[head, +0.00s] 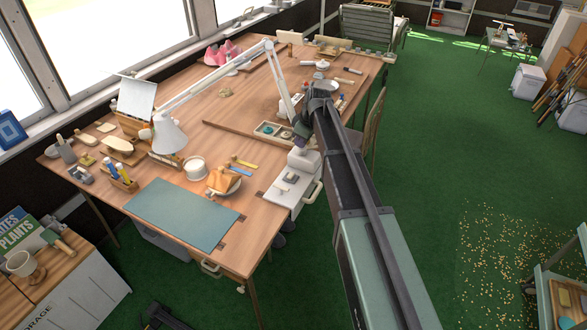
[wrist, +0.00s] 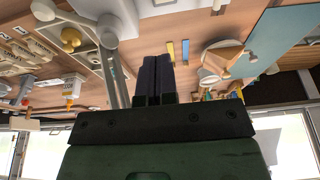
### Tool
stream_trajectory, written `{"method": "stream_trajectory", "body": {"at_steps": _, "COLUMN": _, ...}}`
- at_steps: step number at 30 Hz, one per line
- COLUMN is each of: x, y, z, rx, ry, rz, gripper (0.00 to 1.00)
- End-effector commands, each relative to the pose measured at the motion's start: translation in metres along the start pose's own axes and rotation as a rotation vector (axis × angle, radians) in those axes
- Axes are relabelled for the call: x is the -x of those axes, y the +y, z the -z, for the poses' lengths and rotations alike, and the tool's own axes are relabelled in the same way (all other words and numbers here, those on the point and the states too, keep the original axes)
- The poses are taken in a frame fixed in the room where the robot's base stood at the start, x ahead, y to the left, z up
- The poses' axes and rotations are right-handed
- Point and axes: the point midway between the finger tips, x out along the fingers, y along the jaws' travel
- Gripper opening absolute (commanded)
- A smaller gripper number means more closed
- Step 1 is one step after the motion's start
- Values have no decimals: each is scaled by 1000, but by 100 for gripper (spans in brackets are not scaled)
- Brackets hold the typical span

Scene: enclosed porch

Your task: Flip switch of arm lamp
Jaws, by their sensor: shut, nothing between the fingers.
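The arm lamp (head: 170,137) is white, with its cone shade over the left part of the wooden table. Its jointed arm (head: 215,72) rises to a high elbow, then comes down toward my gripper. In the wrist view, pale rods (wrist: 115,78) that look like the lamp's arm run left of my fingers, below a round pale part (wrist: 107,27). I cannot make out the switch. My gripper (head: 300,130) is over the table's right side, near the lamp's lower end, partly hidden by my arm. Its dark fingers (wrist: 155,68) are shut and empty; contact with the lamp cannot be told.
A compartment tray (head: 267,130) lies left of my gripper. Windows line the left wall.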

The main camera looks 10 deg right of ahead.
Motion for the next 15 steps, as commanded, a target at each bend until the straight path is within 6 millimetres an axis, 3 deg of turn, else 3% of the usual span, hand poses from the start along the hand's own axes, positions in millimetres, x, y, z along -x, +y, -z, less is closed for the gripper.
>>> {"method": "stream_trajectory", "body": {"at_steps": 8, "x": -5, "y": 0, "z": -1, "rx": -2, "ry": -1, "rz": 0, "gripper": 0}}
{"method": "stream_trajectory", "body": {"at_steps": 15, "x": -42, "y": 0, "z": -2, "rx": -2, "ry": -1, "rz": 0, "gripper": 0}}
